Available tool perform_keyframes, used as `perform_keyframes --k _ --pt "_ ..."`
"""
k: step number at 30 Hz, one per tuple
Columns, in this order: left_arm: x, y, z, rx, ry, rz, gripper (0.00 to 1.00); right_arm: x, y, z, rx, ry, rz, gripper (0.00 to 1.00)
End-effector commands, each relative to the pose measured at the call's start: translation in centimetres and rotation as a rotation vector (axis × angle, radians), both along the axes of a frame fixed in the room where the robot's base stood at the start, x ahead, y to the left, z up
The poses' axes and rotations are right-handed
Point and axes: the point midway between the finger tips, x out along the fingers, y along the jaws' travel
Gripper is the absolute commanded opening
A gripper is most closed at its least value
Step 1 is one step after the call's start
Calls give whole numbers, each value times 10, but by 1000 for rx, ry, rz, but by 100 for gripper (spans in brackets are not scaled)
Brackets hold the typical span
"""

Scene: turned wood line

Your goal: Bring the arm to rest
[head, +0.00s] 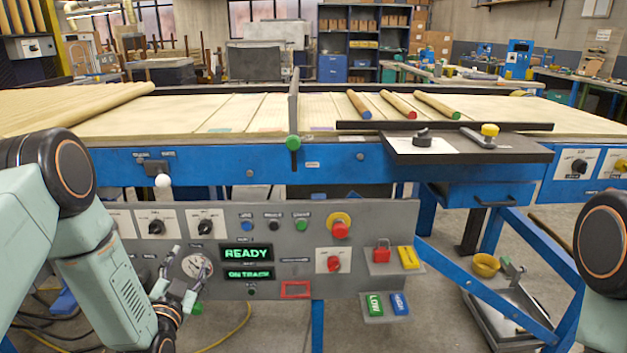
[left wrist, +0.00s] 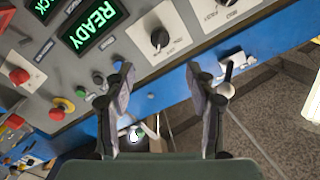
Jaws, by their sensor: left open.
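My left arm comes in from the left in the head view. Its left gripper (head: 180,275) is in front of the lower left of the grey control panel (head: 385,222), near a round gauge (head: 197,266). In the left wrist view the left gripper (left wrist: 160,82) is open, with nothing between its fingers. Parts of the panel and a blue rail (left wrist: 150,98) show beyond the fingers. On the right of the head view only a rounded part of my right arm shows; its gripper is out of view.
The panel carries a lit READY display (head: 247,254), knobs, buttons and a red emergency button (head: 340,229). A white-knobbed lever (head: 162,181) juts from the blue frame (head: 225,166). Three colour-tipped rods, including a green-tipped one (head: 436,104), lie on the bench. A black shelf (head: 465,147) overhangs right.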

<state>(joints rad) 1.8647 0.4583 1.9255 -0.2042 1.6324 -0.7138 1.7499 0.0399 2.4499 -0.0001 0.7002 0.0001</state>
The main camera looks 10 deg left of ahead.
Motion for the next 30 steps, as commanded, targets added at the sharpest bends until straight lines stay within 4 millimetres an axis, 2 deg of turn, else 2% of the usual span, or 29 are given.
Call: perform_keyframes --k 2,3,5,7,9,11,12,16,20,21,24,27,30 --pt "0 -1 -5 -45 14 -2 56 0 0 0 0 0 0 54" --pt "-1 -1 -14 -92 45 -1 56 0 0 0 0 0 0 54" --pt "-10 -6 -37 -191 128 6 56 0 0 0 0 0 0 54" --pt "-31 -22 -71 -328 268 19 56 0 0 0 0 0 0 54" --pt "-59 -43 -103 -446 416 35 56 0 0 0 0 0 0 54" --pt "-85 -60 -127 -528 536 55 56 0 0 0 0 0 0 54" --pt "-105 -72 -141 -577 615 74 56 0 0 0 0 0 0 54" --pt "-176 -106 -174 -690 867 144 56 0 0 0 0 0 0 54" --pt "-255 -132 -192 -748 1110 231 56 0 0 0 0 0 0 54" --pt "-278 -138 -193 -753 1176 258 56 0 0 0 0 0 0 54" --pt "-328 -148 -193 -735 1319 302 56 0 0 0 0 0 0 54" --pt "-362 -153 -189 -692 1411 311 56 0 0 0 0 0 0 54" --pt "-372 -156 -190 -659 1439 294 56 0 0 0 0 0 0 54"
